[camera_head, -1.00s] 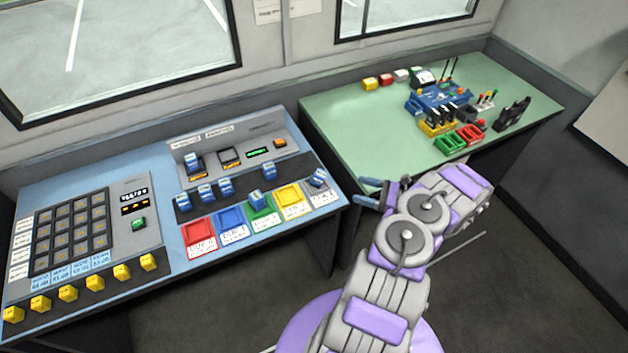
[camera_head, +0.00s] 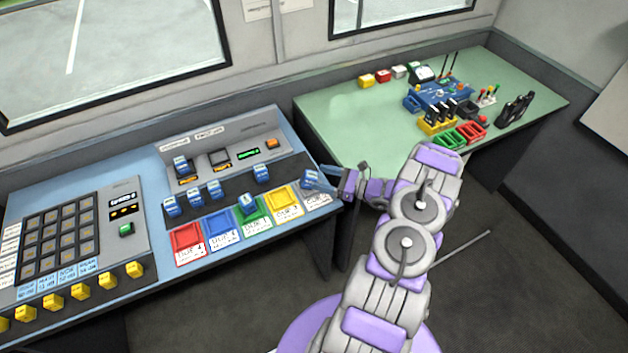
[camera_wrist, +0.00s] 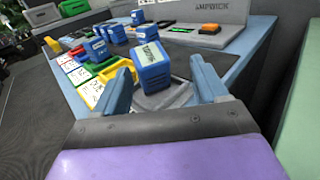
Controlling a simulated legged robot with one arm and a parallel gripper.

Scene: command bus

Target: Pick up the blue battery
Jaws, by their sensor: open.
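A blue battery (camera_wrist: 151,66) with a white label stands in the wrist view between the two blue fingers of my gripper (camera_wrist: 162,88). The fingers are open, one on each side of it, and a gap shows on the right. Several other blue batteries stand on the console's dark strip, such as one near the yellow tray (camera_head: 261,173). One blue battery (camera_head: 248,204) is at the green tray.
The blue console (camera_head: 150,203) carries red (camera_head: 187,238), blue (camera_head: 224,224), green (camera_head: 262,222) and yellow (camera_head: 283,202) trays. A green table (camera_head: 345,115) at the right holds small coloured boxes and tools at its back and right. Its left part is clear.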

